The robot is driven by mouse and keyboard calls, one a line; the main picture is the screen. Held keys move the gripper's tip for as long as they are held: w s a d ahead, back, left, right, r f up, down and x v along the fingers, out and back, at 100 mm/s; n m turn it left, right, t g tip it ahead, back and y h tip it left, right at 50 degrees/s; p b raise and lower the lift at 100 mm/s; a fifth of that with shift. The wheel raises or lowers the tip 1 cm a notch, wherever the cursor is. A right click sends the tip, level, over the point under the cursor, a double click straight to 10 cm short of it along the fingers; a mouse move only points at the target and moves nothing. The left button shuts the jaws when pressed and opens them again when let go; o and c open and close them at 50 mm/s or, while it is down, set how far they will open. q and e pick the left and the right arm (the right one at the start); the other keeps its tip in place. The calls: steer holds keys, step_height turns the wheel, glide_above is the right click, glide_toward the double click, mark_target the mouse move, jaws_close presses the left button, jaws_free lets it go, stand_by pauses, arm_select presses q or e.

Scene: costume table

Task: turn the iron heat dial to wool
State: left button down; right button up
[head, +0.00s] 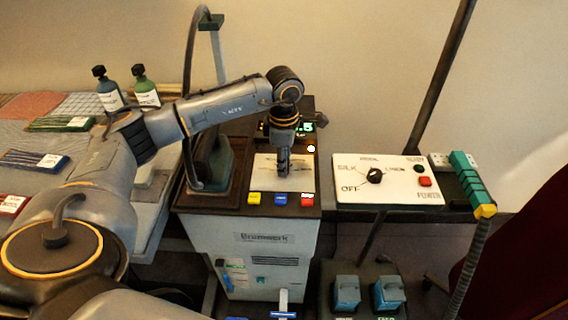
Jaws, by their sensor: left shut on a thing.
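The dial with fabric words is a black knob (375,176) on a white panel (400,193) at the right. "SILK", "OFF" and "LINEN" seem to stand around it; the word at the top is too small to read surely, and so is the knob's exact setting. My left gripper (284,172) points down over the white plate (262,167) of the middle machine, left of that panel and apart from the black knob. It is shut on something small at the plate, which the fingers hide. My right gripper is not in view.
The middle machine (262,238) has yellow, blue and red buttons along its front edge and a lit display behind, partly hidden by my arm. A green-and-yellow handle (470,182) lies right of the white panel.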

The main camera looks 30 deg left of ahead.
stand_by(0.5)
arm_select(q)
steer(key=c, duration=1)
jaws_free()
step_height(320, 180, up, 12)
steer(key=shift+r, duration=0.1)
steer(key=shift+s, duration=0.1)
